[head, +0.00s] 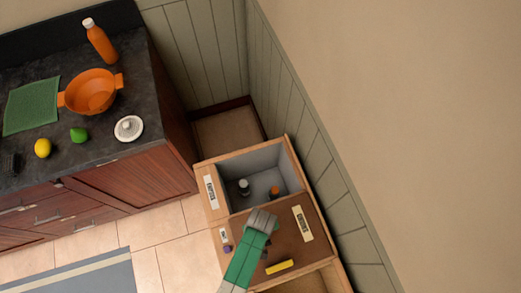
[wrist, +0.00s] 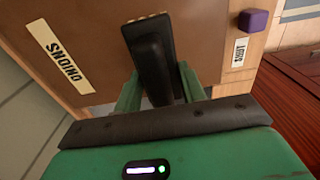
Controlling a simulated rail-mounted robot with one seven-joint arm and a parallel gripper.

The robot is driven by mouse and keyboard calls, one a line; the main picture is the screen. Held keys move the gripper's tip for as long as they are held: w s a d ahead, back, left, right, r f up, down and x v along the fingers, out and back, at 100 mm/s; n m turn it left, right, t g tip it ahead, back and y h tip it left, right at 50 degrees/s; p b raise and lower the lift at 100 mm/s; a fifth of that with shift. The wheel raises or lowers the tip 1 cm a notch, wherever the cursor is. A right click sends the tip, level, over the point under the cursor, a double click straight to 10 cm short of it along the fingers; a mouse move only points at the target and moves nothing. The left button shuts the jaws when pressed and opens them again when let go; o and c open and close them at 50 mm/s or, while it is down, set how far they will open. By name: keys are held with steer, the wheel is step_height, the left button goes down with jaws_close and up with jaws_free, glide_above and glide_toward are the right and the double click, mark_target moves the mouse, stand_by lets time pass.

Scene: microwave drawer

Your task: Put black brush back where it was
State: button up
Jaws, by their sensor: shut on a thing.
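The black brush (wrist: 150,50) is held upright between the green fingers of my gripper (wrist: 159,88) in the wrist view. My gripper is shut on it. Its far end has a pale studded edge and lies over a brown panel (wrist: 92,25); I cannot tell whether it touches. In the head view my green and grey arm reaches over the same brown panel (head: 284,238) of the wooden unit. There the arm mostly hides the brush and fingers.
The dark counter (head: 110,70) at left holds an orange colander (head: 91,92) and bottle (head: 100,43).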

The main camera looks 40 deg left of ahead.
steer(key=shift+w+a+f+b, duration=0.1)
steer(key=shift+w+f+b, duration=0.15)
steer(key=shift+f, duration=0.65)
steer(key=shift+w+a+f+b, duration=0.1)
steer(key=shift+f+b, duration=0.1)
steer(key=shift+f, duration=0.65)
steer(key=shift+f, duration=0.2)
steer(key=o, duration=1.3)
steer(key=shift+r, duration=0.1)
step_height(320, 180, up, 12)
steer(key=p, duration=0.3)
steer(key=shift+s+d+r, duration=0.1)
steer(key=shift+s+d, duration=0.05)
